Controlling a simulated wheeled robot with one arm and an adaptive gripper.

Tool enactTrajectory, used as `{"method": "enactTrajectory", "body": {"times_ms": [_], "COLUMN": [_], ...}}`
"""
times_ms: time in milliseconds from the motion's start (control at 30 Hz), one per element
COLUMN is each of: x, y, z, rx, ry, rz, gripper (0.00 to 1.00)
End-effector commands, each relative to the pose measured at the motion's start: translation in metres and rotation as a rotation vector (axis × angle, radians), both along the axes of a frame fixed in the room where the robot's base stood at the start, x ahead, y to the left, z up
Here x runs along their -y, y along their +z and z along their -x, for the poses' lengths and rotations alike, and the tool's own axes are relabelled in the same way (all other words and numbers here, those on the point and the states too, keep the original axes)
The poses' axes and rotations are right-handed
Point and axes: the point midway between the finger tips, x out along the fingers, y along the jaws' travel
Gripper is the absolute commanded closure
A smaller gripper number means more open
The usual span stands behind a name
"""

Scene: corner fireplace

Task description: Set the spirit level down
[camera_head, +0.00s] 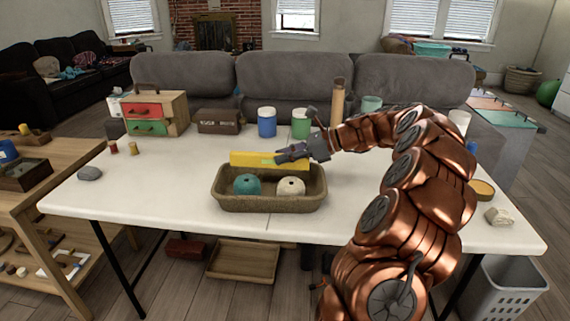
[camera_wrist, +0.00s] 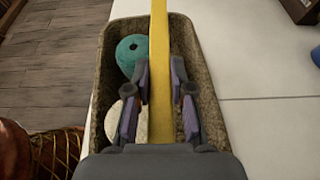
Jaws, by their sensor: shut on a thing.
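The spirit level (camera_head: 250,159) is a long yellow bar, seen above the far side of the basket in the head view. My gripper (camera_head: 284,155) is shut on it near its right part. In the wrist view the spirit level (camera_wrist: 159,60) runs up the picture between the two fingers of my gripper (camera_wrist: 159,98), over the basket. I cannot tell whether the level touches the basket.
The white table (camera_head: 150,205) has clear room left of the basket. Behind stand a small drawer chest (camera_head: 155,112), a dark box (camera_head: 219,121), a blue jar (camera_head: 267,122) and a green jar (camera_head: 300,124). A grey stone (camera_head: 90,173) lies at the left.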

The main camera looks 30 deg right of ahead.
Motion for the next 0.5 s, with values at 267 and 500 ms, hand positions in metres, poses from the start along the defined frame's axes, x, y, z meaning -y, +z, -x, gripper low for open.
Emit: {"method": "enactTrajectory", "body": {"times_ms": [267,500], "x": [0.0,0.0], "y": [-0.022,-0.023], "z": [0.0,0.0], "rx": [0.002,0.001], "ry": [-0.001,-0.001], "rz": [0.0,-0.001], "gripper": [1.0,1.0]}}
